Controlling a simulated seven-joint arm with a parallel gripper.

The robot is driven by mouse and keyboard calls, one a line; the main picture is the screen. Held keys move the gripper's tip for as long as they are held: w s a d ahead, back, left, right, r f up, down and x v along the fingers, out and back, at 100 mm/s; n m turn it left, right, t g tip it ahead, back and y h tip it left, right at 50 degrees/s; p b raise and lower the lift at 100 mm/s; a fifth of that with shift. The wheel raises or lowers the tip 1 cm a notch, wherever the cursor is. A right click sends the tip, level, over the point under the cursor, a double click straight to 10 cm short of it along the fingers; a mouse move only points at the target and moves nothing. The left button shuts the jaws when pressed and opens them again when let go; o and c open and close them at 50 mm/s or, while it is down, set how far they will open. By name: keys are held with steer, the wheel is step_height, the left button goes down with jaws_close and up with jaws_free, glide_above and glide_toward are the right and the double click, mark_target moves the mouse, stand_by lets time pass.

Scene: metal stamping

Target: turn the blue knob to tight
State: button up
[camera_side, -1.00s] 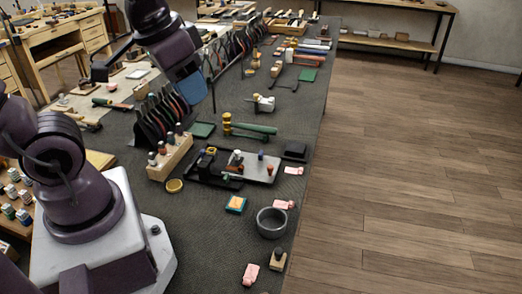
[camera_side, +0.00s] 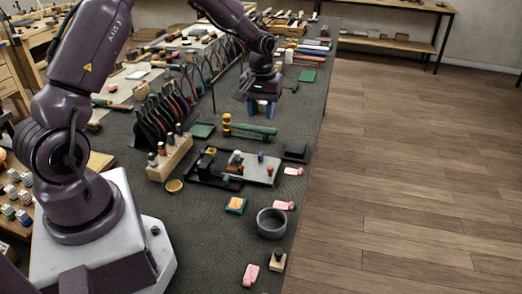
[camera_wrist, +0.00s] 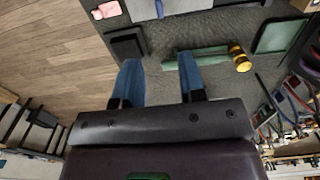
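The blue knob (camera_side: 261,155) is a small upright piece on the grey metal plate (camera_side: 262,172) of the black fixture. In the wrist view, a small bluish piece at the top edge (camera_wrist: 159,9) seems to be this knob, next to the cut-off plate (camera_wrist: 190,5). I cannot read any tight mark. My gripper (camera_side: 263,110) is above the table, beyond the fixture and apart from the knob. Its two blue fingers (camera_wrist: 160,83) are spread, with nothing between them.
A green-handled hammer with a yellow head (camera_side: 250,129) lies between my gripper and the fixture. A dark block (camera_side: 295,150) sits right of the fixture. A wooden block with several upright tools (camera_side: 170,160) stands left. A grey bowl (camera_side: 271,222) and pink pieces lie nearer.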

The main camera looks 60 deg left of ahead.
mark_target(261, 152)
step_height(261, 152, down, 13)
steer(key=shift+r, duration=0.1)
stand_by(0.3)
jaws_close()
